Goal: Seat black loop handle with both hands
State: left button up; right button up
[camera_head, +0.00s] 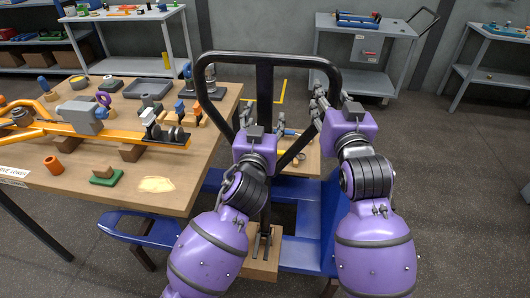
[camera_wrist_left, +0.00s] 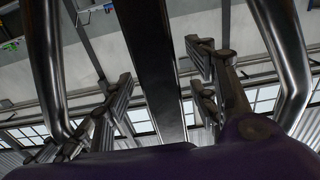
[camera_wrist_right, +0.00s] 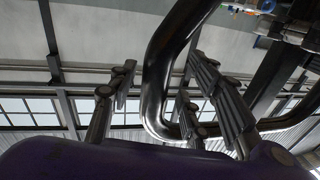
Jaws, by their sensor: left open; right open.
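The black loop handle (camera_head: 264,58) stands upright in the middle of the head view, with a wide loop and a flat central post. Its lower end reaches a metal bracket on a wooden block (camera_head: 260,264); the exact fit there is too small to tell. My left gripper (camera_head: 261,128) is open at the central post, and in the left wrist view the post (camera_wrist_left: 155,60) runs between its fingers. My right gripper (camera_head: 333,98) is open at the loop's right side. In the right wrist view the bent tube (camera_wrist_right: 155,85) passes between its fingers. Contact cannot be told.
A wooden workbench (camera_head: 185,205) with an orange mechanism (camera_head: 100,125) and several small parts stands close on the left. A blue frame (camera_head: 305,250) surrounds the wooden block. Grey carts (camera_head: 370,68) stand at the back. The floor at the right is clear.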

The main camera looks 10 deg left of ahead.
pick_arm(q)
jog(key=shift+w, duration=0.2)
pick_arm(e)
jog(key=shift+w, duration=0.2)
pick_arm(q)
jog(key=c, duration=1.1)
pick_arm(e)
jog(key=c, duration=1.1)
pick_arm(q)
grip_shut()
pick_arm(e)
grip_shut()
